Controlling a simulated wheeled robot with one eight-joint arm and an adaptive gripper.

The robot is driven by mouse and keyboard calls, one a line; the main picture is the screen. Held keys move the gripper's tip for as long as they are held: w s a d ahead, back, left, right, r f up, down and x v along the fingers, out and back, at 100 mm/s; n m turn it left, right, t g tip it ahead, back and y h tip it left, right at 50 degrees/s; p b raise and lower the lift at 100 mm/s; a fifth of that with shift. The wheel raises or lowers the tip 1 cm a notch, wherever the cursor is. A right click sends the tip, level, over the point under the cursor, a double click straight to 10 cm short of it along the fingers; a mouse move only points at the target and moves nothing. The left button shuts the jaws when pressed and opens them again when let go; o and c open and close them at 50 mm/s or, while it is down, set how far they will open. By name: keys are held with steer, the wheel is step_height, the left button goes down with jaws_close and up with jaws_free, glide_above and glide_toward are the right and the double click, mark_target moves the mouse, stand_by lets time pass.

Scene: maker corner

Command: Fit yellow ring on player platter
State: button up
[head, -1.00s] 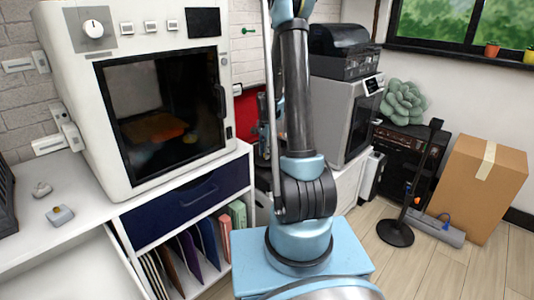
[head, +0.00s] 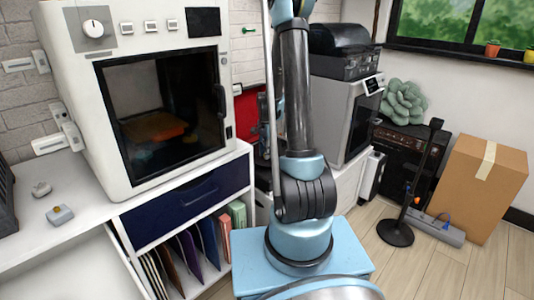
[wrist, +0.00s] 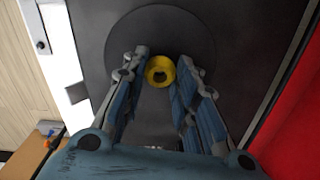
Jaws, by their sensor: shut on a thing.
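The player platter (wrist: 160,25) is a dark round disc on a dark grey surface behind the ring. The ring lies over the platter in this view; I cannot tell whether it touches it. In the head view my arm hides the ring and platter, and my gripper cannot be made out.
A red surface (wrist: 292,135) is at the right of the wrist view. In the head view a white oven-like machine (head: 150,95) stands on the left bench, with a cardboard box (head: 484,190) and a black stand (head: 396,233) on the floor at right.

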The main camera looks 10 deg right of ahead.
steer(key=shift+f, duration=0.45)
steer(key=o, duration=0.5)
steer(key=shift+r, duration=5.5)
